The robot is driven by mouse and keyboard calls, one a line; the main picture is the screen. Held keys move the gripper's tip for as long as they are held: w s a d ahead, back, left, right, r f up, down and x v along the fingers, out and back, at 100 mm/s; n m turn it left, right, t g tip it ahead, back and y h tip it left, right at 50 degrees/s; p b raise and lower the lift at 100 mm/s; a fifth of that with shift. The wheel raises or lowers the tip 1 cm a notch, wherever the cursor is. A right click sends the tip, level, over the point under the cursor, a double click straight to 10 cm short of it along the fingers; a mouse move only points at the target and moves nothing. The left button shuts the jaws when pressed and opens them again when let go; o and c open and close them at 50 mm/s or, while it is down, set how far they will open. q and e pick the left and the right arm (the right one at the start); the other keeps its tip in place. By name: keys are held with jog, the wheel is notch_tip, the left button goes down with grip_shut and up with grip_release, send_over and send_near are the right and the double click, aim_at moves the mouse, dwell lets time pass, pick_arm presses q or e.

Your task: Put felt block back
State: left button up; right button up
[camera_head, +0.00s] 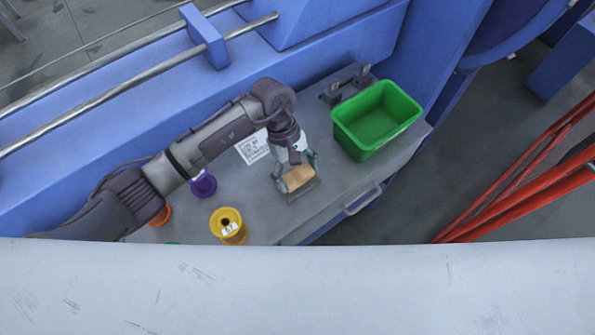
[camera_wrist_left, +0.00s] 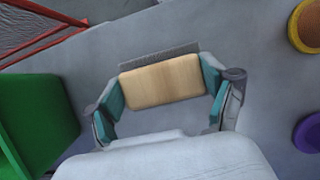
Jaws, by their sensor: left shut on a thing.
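The felt block (camera_head: 299,177) is a light wooden block with a dark grey pad along its lower side. In the left wrist view the wooden part (camera_wrist_left: 162,81) lies between the two teal-padded fingers, and the grey strip (camera_wrist_left: 160,55) shows along its far edge. My left gripper (camera_head: 297,183) is shut on the block, one finger at each end, over the front part of the grey bench top (camera_head: 330,180). I cannot tell whether the block touches the bench. My right gripper is out of view.
A green bin (camera_head: 375,121) stands right of the gripper, with a dark metal bracket (camera_head: 347,86) behind it. A yellow spool (camera_head: 228,226), a purple spool (camera_head: 203,184) and an orange spool (camera_head: 161,215) stand to the left. A printed sheet (camera_head: 253,147) lies behind the gripper.

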pick_arm(q)
jog(key=shift+f, duration=0.1)
jog(key=o, duration=1)
jog(key=shift+c, duration=0.2)
jog(key=shift+r, duration=0.25)
jog(key=b+v, duration=0.1)
jog(key=v, duration=1.1)
jog(key=shift+b, duration=0.3)
jog(key=shift+s+d+f, duration=0.1)
jog(key=shift+s+f, duration=0.05)
